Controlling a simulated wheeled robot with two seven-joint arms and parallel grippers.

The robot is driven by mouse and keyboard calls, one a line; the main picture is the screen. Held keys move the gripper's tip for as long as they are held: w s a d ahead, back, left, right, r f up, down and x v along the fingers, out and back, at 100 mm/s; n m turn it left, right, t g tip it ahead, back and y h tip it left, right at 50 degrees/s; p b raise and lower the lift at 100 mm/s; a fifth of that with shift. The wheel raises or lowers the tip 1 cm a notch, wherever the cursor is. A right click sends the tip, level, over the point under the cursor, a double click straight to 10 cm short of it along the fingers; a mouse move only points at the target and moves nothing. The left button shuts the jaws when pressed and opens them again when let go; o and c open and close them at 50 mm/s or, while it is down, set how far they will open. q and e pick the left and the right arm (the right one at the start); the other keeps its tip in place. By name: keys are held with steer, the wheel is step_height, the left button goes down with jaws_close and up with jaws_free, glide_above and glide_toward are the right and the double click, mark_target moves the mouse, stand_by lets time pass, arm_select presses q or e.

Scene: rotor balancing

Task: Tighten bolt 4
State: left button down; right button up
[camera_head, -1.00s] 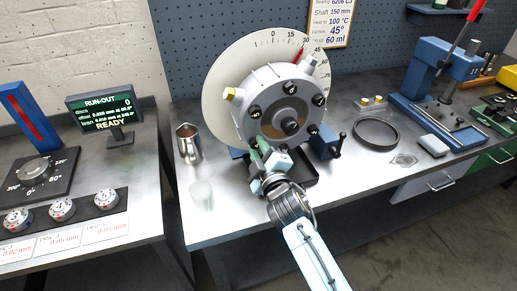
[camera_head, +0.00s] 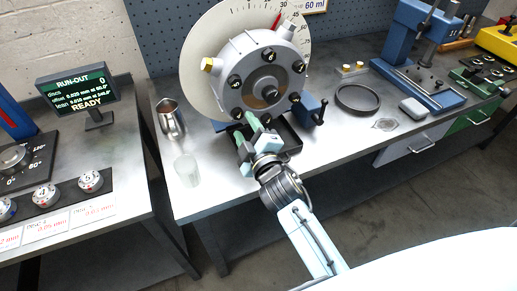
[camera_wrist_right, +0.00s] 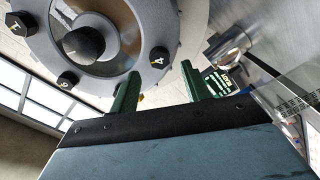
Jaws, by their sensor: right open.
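Bolt 4 (camera_wrist_right: 159,57) is a dark bolt head with a yellow 4 on the grey rotor face, seen in the right wrist view. My right gripper (camera_wrist_right: 160,72) is open, with its two green fingers pointing at the rotor. Bolt 4 appears between and just beyond the fingertips; I cannot tell whether they touch it. In the head view, the right gripper (camera_head: 250,128) is at the lower left of the rotor (camera_head: 252,53), whose face carries several dark bolts around a central hub (camera_head: 269,93). My left gripper is out of view.
A metal jug (camera_head: 171,120) and a clear cup (camera_head: 187,170) stand left of the gripper. A black ring (camera_head: 357,98) and a blue press (camera_head: 405,50) are to the right. The run-out display (camera_head: 78,87) reads READY. The bench front is fairly clear.

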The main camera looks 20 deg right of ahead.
steer(key=s, duration=0.9)
steer(key=shift+s+d, duration=0.2)
steer(key=shift+s, duration=0.1)
